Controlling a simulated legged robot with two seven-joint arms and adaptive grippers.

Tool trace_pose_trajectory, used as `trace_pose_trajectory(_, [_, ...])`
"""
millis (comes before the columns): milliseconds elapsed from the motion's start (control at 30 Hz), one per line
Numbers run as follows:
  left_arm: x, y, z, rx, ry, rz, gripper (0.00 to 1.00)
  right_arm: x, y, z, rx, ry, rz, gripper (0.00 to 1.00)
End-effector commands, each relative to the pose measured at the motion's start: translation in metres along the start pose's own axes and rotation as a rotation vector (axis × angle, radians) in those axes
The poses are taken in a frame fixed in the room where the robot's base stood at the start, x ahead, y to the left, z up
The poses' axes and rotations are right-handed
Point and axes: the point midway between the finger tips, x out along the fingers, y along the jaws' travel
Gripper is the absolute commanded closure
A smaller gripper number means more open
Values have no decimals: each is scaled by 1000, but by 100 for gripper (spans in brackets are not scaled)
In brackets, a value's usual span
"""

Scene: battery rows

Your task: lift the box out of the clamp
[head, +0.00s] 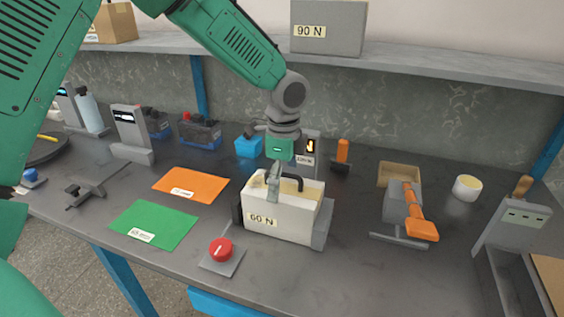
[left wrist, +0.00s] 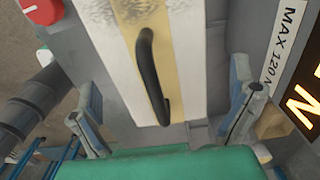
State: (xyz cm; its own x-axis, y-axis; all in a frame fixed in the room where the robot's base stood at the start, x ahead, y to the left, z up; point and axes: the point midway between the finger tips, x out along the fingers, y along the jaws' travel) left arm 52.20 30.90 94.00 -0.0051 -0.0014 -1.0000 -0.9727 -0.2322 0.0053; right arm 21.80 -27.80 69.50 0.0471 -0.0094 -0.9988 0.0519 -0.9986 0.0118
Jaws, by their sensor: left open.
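The box (head: 283,218) is cream-white with a "60 N" label and a black handle (head: 291,181) on top. It sits upright in the grey clamp (head: 322,225), between a dark part on its left and a grey plate on its right. My left gripper (head: 274,186) is open, pointing down just above the box top by the handle. In the left wrist view the handle (left wrist: 150,75) lies ahead, between the spread fingers of the gripper (left wrist: 165,115). I cannot tell how deep the fingers reach. My right gripper is out of view.
A red knob (head: 221,250) stands at the box's front left. A display post (head: 308,146) stands close behind; its sign (left wrist: 285,42) reads "MAX 120 N". An orange-handled toggle clamp (head: 408,205) is to the right. Green (head: 153,222) and orange (head: 191,184) mats lie left.

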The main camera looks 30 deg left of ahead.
Motion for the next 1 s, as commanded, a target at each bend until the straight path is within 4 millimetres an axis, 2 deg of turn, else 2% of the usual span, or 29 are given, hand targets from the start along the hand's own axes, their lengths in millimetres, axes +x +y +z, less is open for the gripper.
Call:
trace_pose_trajectory(100, [22,1,0,-1,0,1,0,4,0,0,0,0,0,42])
trace_pose_trajectory(300, [42,0,2,-1,3,0,0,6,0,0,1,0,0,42])
trace_pose_trajectory(667, [47,0,2,-1,4,-1,0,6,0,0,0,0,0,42])
trace_pose_trajectory(700, [47,0,2,-1,3,-1,7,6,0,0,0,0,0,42])
trace_pose_trajectory(767, [46,0,1,-1,3,-2,28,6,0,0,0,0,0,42])
trace_pose_trajectory(833, [46,0,0,-1,3,-2,53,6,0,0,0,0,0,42])
trace_pose_trajectory(867, [46,0,0,-1,3,-2,56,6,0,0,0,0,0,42])
trace_pose_trajectory(1000, [45,0,-1,-1,5,-3,57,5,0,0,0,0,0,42])
